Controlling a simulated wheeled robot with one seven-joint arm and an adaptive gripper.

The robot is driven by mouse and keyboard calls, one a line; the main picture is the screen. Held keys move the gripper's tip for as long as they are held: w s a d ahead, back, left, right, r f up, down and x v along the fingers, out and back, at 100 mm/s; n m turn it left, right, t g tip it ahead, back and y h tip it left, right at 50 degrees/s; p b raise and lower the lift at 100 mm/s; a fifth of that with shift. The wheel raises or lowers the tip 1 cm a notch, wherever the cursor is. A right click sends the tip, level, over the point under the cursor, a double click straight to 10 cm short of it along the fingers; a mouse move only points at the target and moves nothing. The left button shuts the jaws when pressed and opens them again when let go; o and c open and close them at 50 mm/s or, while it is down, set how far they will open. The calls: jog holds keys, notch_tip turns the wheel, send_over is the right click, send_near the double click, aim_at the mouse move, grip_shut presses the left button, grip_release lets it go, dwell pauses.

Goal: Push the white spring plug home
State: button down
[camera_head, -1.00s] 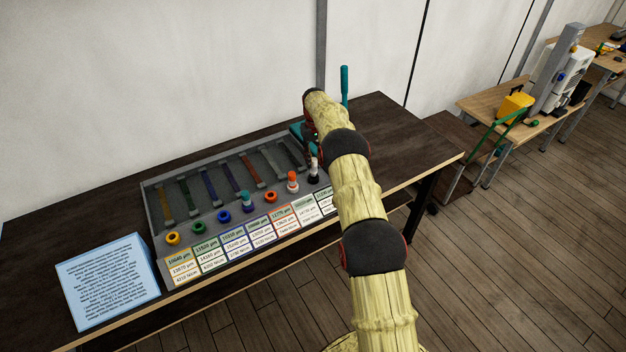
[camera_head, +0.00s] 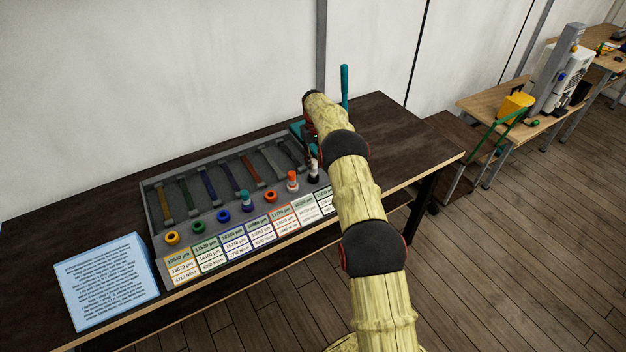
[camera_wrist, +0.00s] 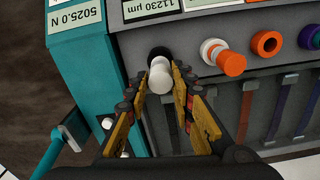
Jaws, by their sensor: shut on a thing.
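The white plug (camera_wrist: 160,78) stands in a black ring (camera_wrist: 159,53) on the front of the grey rack, in the wrist view. Its white body stands out from the ring towards my camera. My gripper (camera_wrist: 162,84) has its yellow-and-black fingers on either side of the plug and is shut on it. In the head view the plug (camera_head: 314,164) is a small white and dark shape at the right end of the row, and my arm hides most of my gripper there.
An orange plug in a white ring (camera_wrist: 222,57) sits close beside it, then an orange ring (camera_wrist: 267,43). A teal press-like device (camera_wrist: 88,75) with a handle stands on the other side. The rack (camera_head: 150,212) carries several coloured strips and labels. A blue sign (camera_head: 107,280) stands left.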

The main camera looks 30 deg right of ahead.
jog(key=shift+f+b, duration=0.35)
jog(key=shift+f, duration=0.5)
jog(key=c, duration=1.5)
grip_release()
jog(key=shift+o, duration=0.2)
notch_tip(320, 180, up, 12)
